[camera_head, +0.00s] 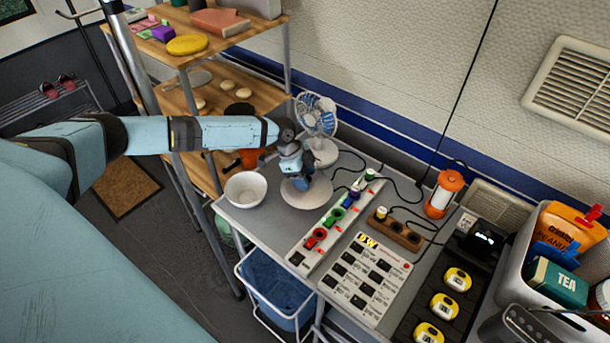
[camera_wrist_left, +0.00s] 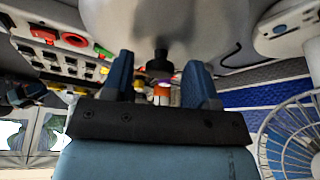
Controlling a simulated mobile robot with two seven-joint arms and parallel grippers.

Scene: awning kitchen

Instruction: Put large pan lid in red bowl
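A large pale pan lid (camera_head: 316,199) lies on the grey table below my left gripper (camera_head: 298,178). In the left wrist view the lid (camera_wrist_left: 205,25) fills the top, and its dark knob (camera_wrist_left: 160,65) shows between the fingertips of my left gripper (camera_wrist_left: 160,75). The fingers are apart, with visible gaps on both sides of the knob. A reddish-orange object (camera_head: 250,160), which looks like the red bowl, is behind my left forearm and mostly hidden by it. My right gripper is not in view.
A white bowl (camera_head: 246,190) stands left of the lid at the table edge. A fan (camera_head: 317,117) stands close behind the gripper. A power strip (camera_head: 331,226) and a switch panel (camera_head: 365,279) lie to the right. Wooden shelves (camera_head: 190,97) rise behind my arm.

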